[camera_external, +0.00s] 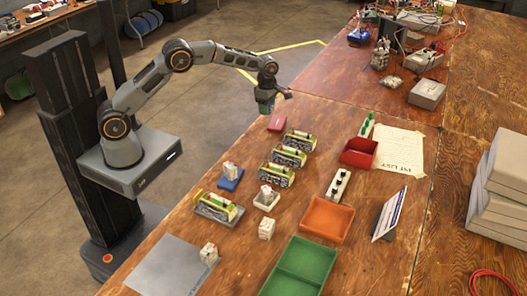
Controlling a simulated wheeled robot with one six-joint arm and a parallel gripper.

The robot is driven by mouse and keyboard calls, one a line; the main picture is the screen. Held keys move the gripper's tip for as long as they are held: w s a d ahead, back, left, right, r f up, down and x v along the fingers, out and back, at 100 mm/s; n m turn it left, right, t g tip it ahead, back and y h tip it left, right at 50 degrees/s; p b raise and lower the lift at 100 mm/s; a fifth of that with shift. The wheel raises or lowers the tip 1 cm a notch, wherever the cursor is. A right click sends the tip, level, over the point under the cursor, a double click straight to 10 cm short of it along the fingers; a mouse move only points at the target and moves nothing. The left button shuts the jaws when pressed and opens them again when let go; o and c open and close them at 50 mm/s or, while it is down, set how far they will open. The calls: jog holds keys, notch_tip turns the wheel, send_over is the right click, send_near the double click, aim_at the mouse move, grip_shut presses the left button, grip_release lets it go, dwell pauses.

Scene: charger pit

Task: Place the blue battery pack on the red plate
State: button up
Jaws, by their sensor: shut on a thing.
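My gripper (268,88) hangs over the near-left edge of the table, pointing down. It is shut on a small dark bluish pack with a greenish part, the blue battery pack (265,105). The pack is in the air, just left of and above the red plate (277,123) in the picture. The red plate is a small flat piece on the wooden table, and nothing shows on it. The finger contact is too small to see clearly.
Several green-and-cream devices (289,156) stand right of and below the red plate. A blue plate (230,180) bears a white block. A red tray (358,154), orange tray (327,219) and green tray (299,268) lie further right and nearer. Bare wood lies around the red plate.

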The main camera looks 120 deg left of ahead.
aim_at(274, 126)
jog(key=shift+w+a+f, duration=0.4)
jog(key=shift+f, duration=0.25)
jog(key=shift+w+a+f, duration=0.4)
jog(key=shift+f, duration=0.3)
jog(key=shift+w+a+f, duration=0.4)
jog(key=shift+f, duration=0.25)
jog(key=shift+f+p, duration=0.35)
jog(key=shift+f, duration=1.1)
jog(key=shift+f, duration=0.15)
jog(key=o, duration=1.2)
jog(key=shift+c, duration=0.2)
notch_tip(274, 126, up, 12)
jog(key=shift+r, duration=0.2)
